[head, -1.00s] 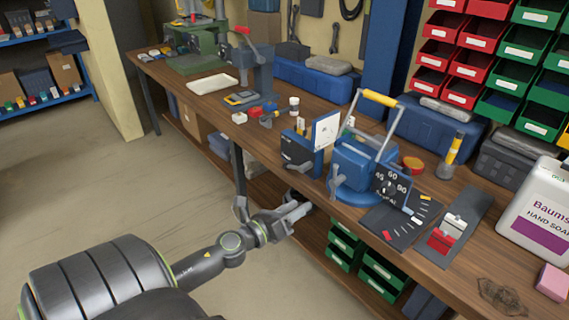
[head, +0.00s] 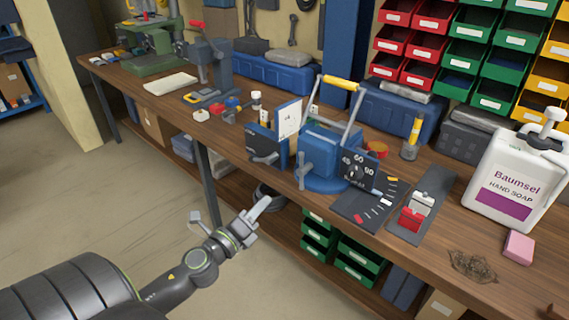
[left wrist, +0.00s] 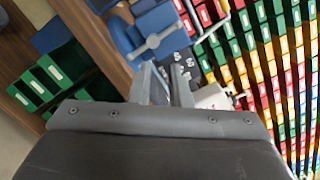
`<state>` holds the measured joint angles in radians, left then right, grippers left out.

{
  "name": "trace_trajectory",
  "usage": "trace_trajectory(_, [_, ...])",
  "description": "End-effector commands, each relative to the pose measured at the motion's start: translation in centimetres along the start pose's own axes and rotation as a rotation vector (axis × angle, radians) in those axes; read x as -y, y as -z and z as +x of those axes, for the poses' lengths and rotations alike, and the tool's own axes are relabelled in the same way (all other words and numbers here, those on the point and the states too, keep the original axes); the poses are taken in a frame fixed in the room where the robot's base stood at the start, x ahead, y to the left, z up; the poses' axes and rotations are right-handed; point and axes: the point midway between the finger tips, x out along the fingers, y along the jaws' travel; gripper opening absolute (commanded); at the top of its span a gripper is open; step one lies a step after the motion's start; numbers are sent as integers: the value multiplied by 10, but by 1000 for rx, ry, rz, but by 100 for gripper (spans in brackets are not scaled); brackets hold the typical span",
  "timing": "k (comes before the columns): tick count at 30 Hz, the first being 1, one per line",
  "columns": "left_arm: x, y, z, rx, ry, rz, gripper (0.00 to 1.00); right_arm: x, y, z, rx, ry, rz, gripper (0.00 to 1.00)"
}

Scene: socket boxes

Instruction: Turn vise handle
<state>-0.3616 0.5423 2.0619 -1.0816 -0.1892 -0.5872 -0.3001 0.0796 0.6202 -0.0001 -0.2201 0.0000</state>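The blue vise (head: 326,145) stands on a round base near the front edge of the bench. Its grey handle (head: 302,171) is at the front left of the vise, with an upright crossbar. The vise (left wrist: 150,18) and its handle (left wrist: 156,42) also show in the left wrist view, beyond the fingertips. My left gripper (head: 261,207) is in front of the bench edge, below and left of the handle and apart from it. In the left wrist view its fingers (left wrist: 161,74) are spread with nothing seen between them. My right gripper is out of view.
A soap bottle (head: 519,175) and pink block (head: 519,246) are farther right. Green drawers (head: 358,262) sit under the bench. Floor at left is clear.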

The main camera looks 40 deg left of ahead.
Motion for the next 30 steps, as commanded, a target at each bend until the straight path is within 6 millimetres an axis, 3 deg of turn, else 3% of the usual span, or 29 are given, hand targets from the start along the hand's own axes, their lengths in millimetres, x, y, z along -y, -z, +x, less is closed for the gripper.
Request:
trace_trajectory(12, [43,34,16,399,93,-1437,17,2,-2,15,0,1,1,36])
trace_trajectory(18, [58,50,19,519,169,-1950,17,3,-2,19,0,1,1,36])
trace_trajectory(23, [64,56,20,561,200,-2133,17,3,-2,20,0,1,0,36])
trace_trajectory(30, [61,52,33,560,203,-2155,17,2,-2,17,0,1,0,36])
